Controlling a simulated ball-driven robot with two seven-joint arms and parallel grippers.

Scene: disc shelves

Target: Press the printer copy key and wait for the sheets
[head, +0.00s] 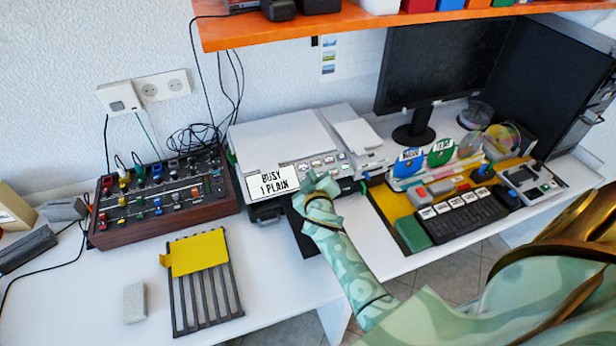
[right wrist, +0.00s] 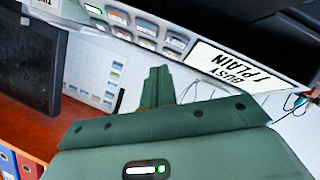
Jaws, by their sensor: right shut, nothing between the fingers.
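The white printer (head: 275,140) stands at the back of the desk, left of the monitor. Its display (head: 279,181) reads "BUSY 1 PLAIN"; the display also shows in the right wrist view (right wrist: 232,76). A row of keys (right wrist: 147,27) runs along its front panel, with one green light (right wrist: 92,8). My right gripper (head: 316,181) is at the printer's front, just right of the display. In the right wrist view its fingers (right wrist: 158,74) are together and empty, close to the keys; I cannot tell if they touch. The dark tray (head: 304,232) below is partly hidden by my right arm. My left gripper is not in view.
A wooden-sided mixer (head: 165,228) stands left of the printer. A dark rack (head: 205,297) with a yellow piece lies in front. The keyboard (head: 462,217), discs and monitor (head: 440,60) are at right. An orange shelf (head: 330,24) overhangs the back.

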